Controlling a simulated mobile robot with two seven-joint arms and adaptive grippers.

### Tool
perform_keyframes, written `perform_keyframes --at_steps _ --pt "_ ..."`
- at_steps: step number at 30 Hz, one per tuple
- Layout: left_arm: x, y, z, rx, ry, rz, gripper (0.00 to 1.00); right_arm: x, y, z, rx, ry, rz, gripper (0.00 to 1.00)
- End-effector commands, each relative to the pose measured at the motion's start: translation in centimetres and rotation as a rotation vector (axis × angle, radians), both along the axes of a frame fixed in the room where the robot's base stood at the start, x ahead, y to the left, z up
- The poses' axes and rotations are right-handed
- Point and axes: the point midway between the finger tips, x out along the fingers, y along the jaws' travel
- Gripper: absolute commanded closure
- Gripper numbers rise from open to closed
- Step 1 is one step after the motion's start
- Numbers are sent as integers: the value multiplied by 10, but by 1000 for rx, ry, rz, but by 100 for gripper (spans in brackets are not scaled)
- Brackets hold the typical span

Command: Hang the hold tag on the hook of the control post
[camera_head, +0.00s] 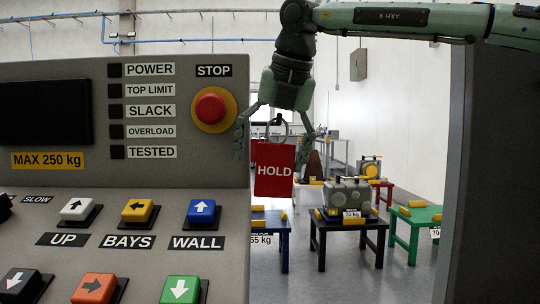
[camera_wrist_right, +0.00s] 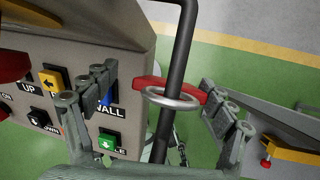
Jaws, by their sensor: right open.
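The red hold tag (camera_head: 274,168), with white HOLD lettering, hangs upright just right of the control panel in the head view. Its metal ring (camera_head: 287,131) is at its top. My right gripper (camera_head: 272,145) points down over the tag, fingers spread on either side and apart from it. In the right wrist view, the ring (camera_wrist_right: 173,103) appears to be around the dark hook bar (camera_wrist_right: 182,50), with the tag's red edge (camera_wrist_right: 150,84) beside it. My right gripper (camera_wrist_right: 160,105) is open there, with the bar and ring between its fingers. My left gripper is not in view.
The grey control panel (camera_head: 120,165), with several buttons and a red stop knob (camera_head: 210,108), stands close on the left of the right gripper. A grey upright (camera_head: 500,180) stands at the right. Small tables, including a green one (camera_head: 415,216), stand further back.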

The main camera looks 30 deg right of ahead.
Motion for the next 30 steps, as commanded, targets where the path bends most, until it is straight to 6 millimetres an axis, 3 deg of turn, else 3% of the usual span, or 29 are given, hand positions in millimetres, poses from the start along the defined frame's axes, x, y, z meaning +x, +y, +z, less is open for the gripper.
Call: perform_keyframes --at_steps 10,24,30 --pt "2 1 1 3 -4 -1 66 -4 0 10 -2 -3 -1 16" --pt "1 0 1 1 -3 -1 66 -43 4 92 -1 -3 -2 16" --pt "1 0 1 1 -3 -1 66 -50 5 107 0 -1 -1 16"
